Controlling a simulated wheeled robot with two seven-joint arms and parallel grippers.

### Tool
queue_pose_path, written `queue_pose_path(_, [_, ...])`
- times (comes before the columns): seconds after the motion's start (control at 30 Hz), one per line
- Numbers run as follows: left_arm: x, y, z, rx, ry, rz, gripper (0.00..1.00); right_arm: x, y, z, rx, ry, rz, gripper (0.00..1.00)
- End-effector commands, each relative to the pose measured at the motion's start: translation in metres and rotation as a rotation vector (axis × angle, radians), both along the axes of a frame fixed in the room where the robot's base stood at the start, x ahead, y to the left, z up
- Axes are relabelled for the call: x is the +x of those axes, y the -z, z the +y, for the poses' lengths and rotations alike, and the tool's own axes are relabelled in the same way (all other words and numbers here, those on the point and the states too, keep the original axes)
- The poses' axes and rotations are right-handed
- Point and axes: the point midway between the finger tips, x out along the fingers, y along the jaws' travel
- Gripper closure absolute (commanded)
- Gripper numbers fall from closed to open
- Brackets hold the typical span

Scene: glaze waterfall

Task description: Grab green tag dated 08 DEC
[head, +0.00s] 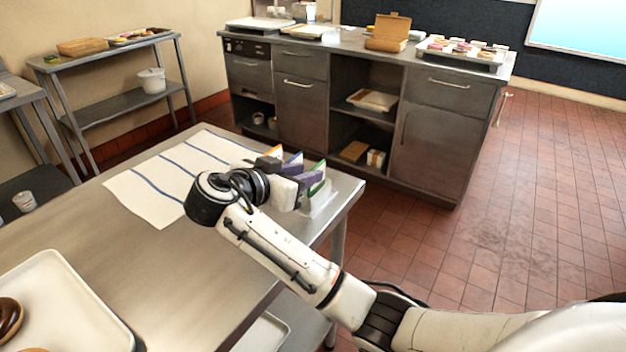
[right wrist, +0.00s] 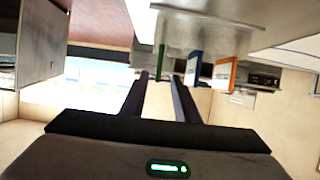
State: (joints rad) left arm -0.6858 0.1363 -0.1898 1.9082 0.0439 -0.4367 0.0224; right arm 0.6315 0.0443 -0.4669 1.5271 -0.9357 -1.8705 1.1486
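A green tag (head: 319,178) stands upright in a pale holder (head: 318,203) near the right end of the steel table. A blue tag (head: 293,159) and an orange tag (head: 273,152) stand beside it in a row. My right gripper (head: 300,182) is at the row and hides part of it. In the right wrist view my right gripper (right wrist: 160,78) is open, with the green tag (right wrist: 161,62) showing between its fingertips. The blue tag (right wrist: 194,68) and orange tag (right wrist: 224,74) are outside the right-hand finger. The dates cannot be read. My left gripper is out of view.
A white striped cloth (head: 165,185) lies on the table left of my gripper. A tray (head: 62,300) with a doughnut (head: 9,316) is at the front left. A steel counter (head: 300,110) stands behind, beyond a floor gap. The middle of the table is clear.

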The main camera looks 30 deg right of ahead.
Motion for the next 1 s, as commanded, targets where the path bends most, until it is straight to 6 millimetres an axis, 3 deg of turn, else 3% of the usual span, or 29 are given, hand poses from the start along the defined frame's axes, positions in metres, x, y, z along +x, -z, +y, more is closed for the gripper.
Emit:
queue_pose_path(0.6, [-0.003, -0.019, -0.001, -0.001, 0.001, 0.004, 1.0, 0.023, 0.025, -0.069, -0.002, 0.002, 0.005, 0.72])
queue_pose_path(0.93, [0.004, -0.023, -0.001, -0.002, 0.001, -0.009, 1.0, 0.027, 0.03, -0.076, 0.001, 0.001, 0.002, 0.72])
queue_pose_path(1.0, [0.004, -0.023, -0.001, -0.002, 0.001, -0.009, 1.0, 0.027, 0.03, -0.076, 0.001, 0.001, 0.002, 0.8])
